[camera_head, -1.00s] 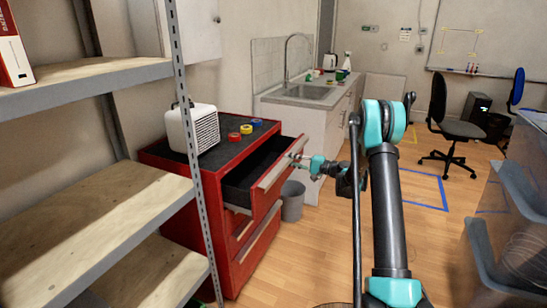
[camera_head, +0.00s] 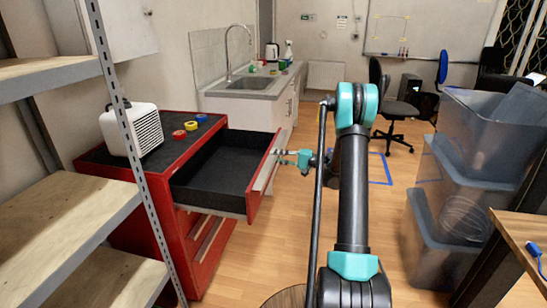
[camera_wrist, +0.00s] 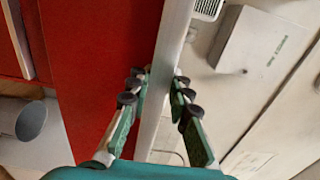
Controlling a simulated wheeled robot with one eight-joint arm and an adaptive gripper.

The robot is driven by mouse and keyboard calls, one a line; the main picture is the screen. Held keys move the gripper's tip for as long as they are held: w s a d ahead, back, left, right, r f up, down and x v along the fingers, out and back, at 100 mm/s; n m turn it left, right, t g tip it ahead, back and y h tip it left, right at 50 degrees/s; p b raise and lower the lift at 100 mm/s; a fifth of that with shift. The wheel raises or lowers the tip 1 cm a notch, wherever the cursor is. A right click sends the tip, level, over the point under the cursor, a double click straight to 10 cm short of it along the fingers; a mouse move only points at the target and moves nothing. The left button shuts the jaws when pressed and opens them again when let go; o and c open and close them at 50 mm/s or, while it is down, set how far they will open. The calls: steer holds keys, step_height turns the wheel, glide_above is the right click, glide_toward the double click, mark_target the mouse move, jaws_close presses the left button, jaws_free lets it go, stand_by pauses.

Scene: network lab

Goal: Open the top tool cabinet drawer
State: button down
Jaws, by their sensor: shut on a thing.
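The red tool cabinet (camera_head: 118,222) stands left of centre in the head view. Its top drawer (camera_head: 215,172) is pulled well out, and its dark inside looks empty. My gripper (camera_head: 281,157) is at the far end of the drawer's front. In the wrist view my gripper (camera_wrist: 160,88) has its fingers on either side of the pale handle strip (camera_wrist: 168,50) along the edge of the red drawer front (camera_wrist: 100,70). The fingers are closed on this drawer handle.
A white heater-like box (camera_head: 133,130) and tape rolls (camera_head: 191,126) sit on the cabinet. A metal shelf (camera_head: 70,205) stands at the left front. Stacked clear bins (camera_head: 460,190) and a wooden table (camera_head: 525,240) are at right. A sink counter (camera_head: 250,85) is behind. Floor between is clear.

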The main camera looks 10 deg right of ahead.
steer(key=shift+s+a+f, duration=0.1)
steer(key=shift+f, duration=0.15)
steer(key=c, duration=1.7)
jaws_free()
steer(key=shift+o, duration=1.3)
steer(key=v, duration=1.2)
steer(key=shift+r, duration=0.1)
